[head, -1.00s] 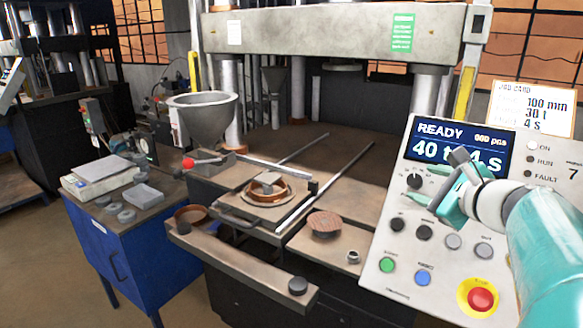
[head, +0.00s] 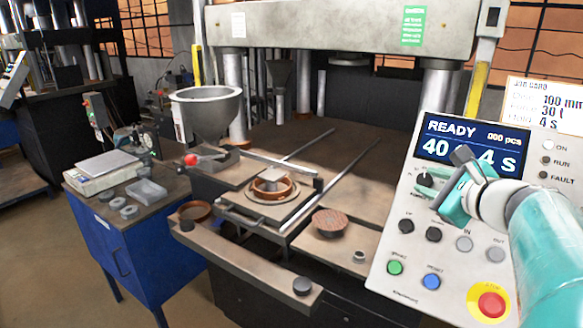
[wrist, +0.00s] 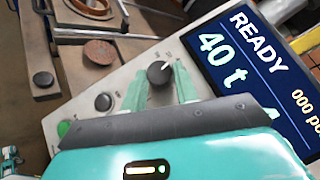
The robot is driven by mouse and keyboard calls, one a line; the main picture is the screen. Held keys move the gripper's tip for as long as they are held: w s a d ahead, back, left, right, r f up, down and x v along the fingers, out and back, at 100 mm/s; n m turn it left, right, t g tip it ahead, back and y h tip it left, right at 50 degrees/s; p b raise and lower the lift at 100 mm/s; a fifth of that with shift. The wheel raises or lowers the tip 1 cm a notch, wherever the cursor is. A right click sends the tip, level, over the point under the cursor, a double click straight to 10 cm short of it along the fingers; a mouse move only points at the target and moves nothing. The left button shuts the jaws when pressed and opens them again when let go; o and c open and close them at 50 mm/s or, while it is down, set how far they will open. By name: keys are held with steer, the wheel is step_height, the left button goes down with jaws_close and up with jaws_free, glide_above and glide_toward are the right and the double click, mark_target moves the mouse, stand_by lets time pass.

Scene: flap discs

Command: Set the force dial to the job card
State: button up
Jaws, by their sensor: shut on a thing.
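The force dial (wrist: 159,73) is a dark round knob with a white pointer line, below the display on the control panel. My gripper (wrist: 160,88) has its two teal fingers on either side of the dial and is shut on it. In the head view my gripper (head: 440,190) partly covers the dial (head: 425,180). The display (head: 470,148) reads READY, 000 pcs, 40 t and 4 s, the t partly covered by my arm. The job card (head: 545,103) stands above the panel and reads 100 mm, 30 t and 4 s.
Below the dial the panel (head: 383,258) carries several dark and grey buttons, a green button (head: 395,267), a blue button (head: 432,282) and a red stop button (head: 491,304). The press bed, with a brown disc (head: 329,222), lies to the left.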

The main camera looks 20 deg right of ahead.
steer(key=shift+n, duration=0.4)
steer(key=shift+w+d+r+n+g+y, duration=0.1)
steer(key=shift+r+n+g+y, duration=0.1)
steer(key=shift+n+g+y, duration=0.7)
steer(key=shift+w+d+r+n+g+y, duration=0.15)
steer(key=shift+n+g+y, duration=0.35)
steer(key=shift+n+g, duration=0.7)
steer(key=shift+s+n, duration=0.1)
steer(key=shift+n, duration=0.2)
steer(key=o, duration=1)
steer(key=shift+a, duration=0.1)
steer(key=shift+c, duration=0.2)
steer(key=v, duration=1.3)
steer(key=shift+s, duration=0.4)
